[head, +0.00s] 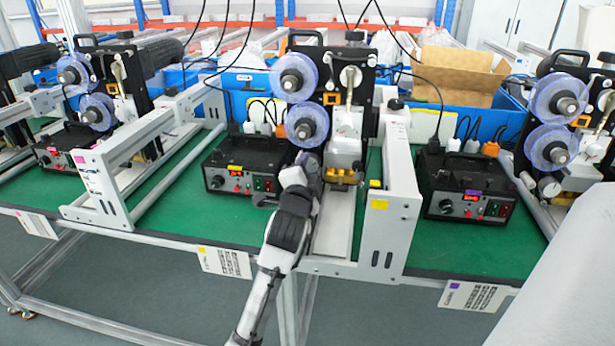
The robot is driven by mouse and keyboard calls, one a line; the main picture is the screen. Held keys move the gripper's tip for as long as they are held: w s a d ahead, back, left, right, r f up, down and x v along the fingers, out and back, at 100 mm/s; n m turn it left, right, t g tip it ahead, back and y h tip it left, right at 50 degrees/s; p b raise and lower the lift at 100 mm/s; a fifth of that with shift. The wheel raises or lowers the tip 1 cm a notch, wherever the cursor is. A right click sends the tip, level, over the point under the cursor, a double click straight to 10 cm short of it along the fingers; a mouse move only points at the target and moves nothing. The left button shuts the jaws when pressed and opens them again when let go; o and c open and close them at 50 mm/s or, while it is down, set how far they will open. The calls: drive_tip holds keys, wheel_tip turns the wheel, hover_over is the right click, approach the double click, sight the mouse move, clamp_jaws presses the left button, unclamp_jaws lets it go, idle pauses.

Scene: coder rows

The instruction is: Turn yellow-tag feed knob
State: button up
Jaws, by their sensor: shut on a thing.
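The middle coder machine (352,105) carries yellow tags, one on the grey frame's front post (379,204) and one on the black control box (245,183). My gripper (308,168) is at the front of this machine, just below its lower blue-violet reel (307,125). It is shut on the feed knob there, which the gripper and wrist hide almost wholly. How far the knob is turned cannot be seen. My white and black arm reaches up from the bottom edge, in front of the green bench top.
A similar coder with a purple-tag control box (466,190) stands at right, and another with a pink-tag box (72,152) at left. Grey side frames (100,190) stand between them. An open cardboard box (460,78) is behind. Green bench top (450,258) is bare at front right.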

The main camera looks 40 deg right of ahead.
drive_tip(key=shift+m+b, duration=0.3)
drive_tip(key=shift+m, duration=0.4)
drive_tip(key=o, duration=1)
drive_tip(key=shift+c, duration=0.2)
drive_tip(key=b+v, duration=0.3)
drive_tip(key=v, duration=1)
drive_tip(key=shift+s+a, duration=0.25)
drive_tip(key=shift+a, duration=0.1)
